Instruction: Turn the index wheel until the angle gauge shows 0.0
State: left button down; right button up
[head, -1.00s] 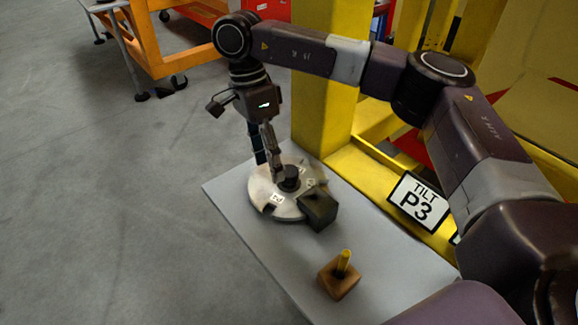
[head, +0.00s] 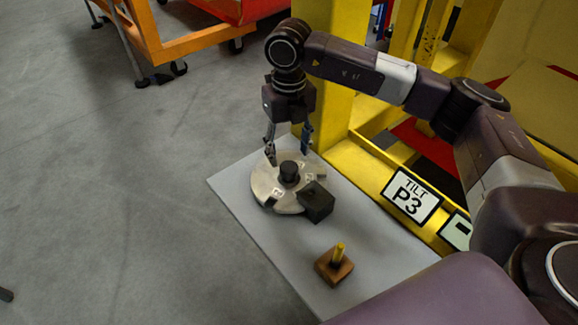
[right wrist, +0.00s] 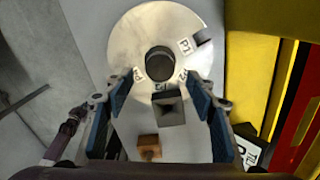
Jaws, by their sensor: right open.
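The index wheel (head: 262,183) is a pale metal disc with notches, number labels and a black central knob (head: 289,171). It lies on a light grey plate. A dark block (head: 316,204) sits at the wheel's near right edge. My right gripper (head: 288,156) is open and points down over the wheel, its fingers apart near the knob. In the right wrist view the knob (right wrist: 160,63) shows between the fingertips (right wrist: 161,78); contact is not visible. A pale display (head: 459,232), possibly the angle gauge, is partly cut off by my arm and unreadable. My left gripper is out of view.
A wooden block with a yellow peg (head: 335,264) stands on the grey plate (head: 237,181) near the wheel. A yellow frame with a "TILT P3" sign (head: 411,195) borders the plate on the right. Open floor lies to the left.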

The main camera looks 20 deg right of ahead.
aim_at(289, 167)
notch_tip(289, 167, down, 6)
jog(key=shift+f+p, duration=0.1)
jog(key=shift+p, duration=0.85)
jog(key=shift+f, duration=0.5)
jog(key=shift+c, duration=0.4)
grip_shut()
